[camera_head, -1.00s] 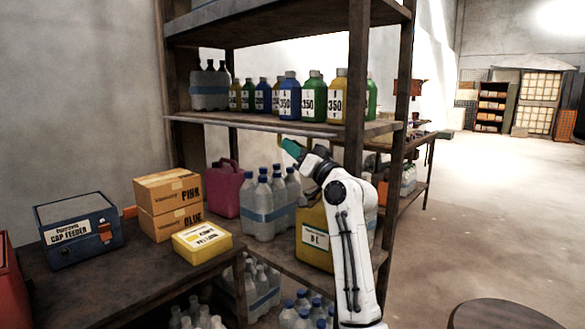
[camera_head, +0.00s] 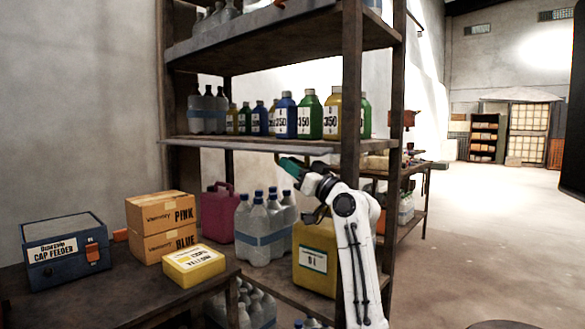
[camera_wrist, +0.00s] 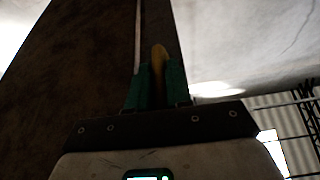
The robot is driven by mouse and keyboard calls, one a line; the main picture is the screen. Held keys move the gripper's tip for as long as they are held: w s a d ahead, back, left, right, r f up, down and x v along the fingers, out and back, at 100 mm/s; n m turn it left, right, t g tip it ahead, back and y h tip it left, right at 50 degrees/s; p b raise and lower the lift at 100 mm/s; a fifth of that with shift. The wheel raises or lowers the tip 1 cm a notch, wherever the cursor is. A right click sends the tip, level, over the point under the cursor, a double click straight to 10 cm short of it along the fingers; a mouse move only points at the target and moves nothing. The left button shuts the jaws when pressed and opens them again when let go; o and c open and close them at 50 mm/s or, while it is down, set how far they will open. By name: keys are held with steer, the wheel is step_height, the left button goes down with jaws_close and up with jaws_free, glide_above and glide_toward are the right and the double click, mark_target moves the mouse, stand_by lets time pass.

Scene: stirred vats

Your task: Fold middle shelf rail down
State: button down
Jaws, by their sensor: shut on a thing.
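The middle shelf rail (camera_head: 235,147) is a thin, pale bar along the front edge of the middle shelf, below the row of bottles. My gripper (camera_head: 287,163) is just under the right part of this rail, reaching up from the lower right. In the wrist view, its green fingers (camera_wrist: 157,88) are shut on a narrow ochre piece (camera_wrist: 158,58), which looks like a tab or handle of the rail. A thin pale edge (camera_wrist: 138,35) runs beside it under the dark shelf underside. The contact point is small and partly hidden in the head view.
The right front shelf post (camera_head: 351,90) stands close beside my arm. Green, blue and yellow bottles (camera_head: 309,118) stand on the middle shelf. Below are clear bottles (camera_head: 260,232) and a yellow jug (camera_head: 313,262). Cartons (camera_head: 160,228) and a blue toolbox (camera_head: 65,255) sit at left.

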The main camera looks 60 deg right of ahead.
steer(key=c, duration=1.1)
jaws_free()
steer(key=shift+a+r+p, duration=0.1)
steer(key=shift+r+p, duration=0.1)
steer(key=shift+p, duration=0.2)
